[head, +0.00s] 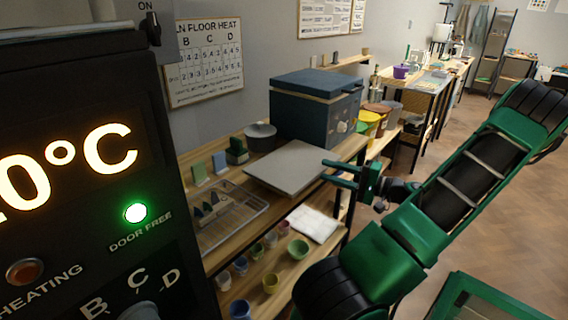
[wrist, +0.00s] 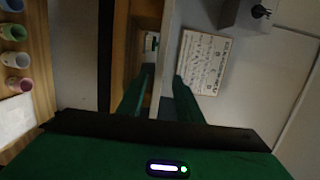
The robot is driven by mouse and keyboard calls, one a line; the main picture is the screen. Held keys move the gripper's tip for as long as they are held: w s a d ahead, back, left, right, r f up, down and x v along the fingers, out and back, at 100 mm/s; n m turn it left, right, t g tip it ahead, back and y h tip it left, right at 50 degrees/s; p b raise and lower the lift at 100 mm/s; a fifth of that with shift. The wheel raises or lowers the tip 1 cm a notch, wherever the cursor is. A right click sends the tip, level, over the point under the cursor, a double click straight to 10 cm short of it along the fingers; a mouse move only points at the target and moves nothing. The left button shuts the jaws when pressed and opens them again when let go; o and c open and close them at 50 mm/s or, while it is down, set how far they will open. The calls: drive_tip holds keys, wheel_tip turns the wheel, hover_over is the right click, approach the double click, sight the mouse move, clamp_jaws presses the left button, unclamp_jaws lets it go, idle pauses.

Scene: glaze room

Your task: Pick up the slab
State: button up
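A blue-grey kiln box (head: 310,108) stands behind the slab, with a grey pot (head: 260,137) beside it. A wire rack (head: 225,217) with small pieces lies to the left. Small cups and a paper (head: 314,223) are on the shelf below. A dark control panel (head: 80,180) fills the left foreground.

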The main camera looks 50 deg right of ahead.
sight(299, 162)
drive_tip(key=x, duration=0.6)
drive_tip(key=shift+a, duration=0.25)
drive_tip(key=shift+f+x, duration=0.2)
drive_tip(key=shift+x, duration=2.3)
clamp_jaws()
drive_tip(key=shift+a+f, duration=0.1)
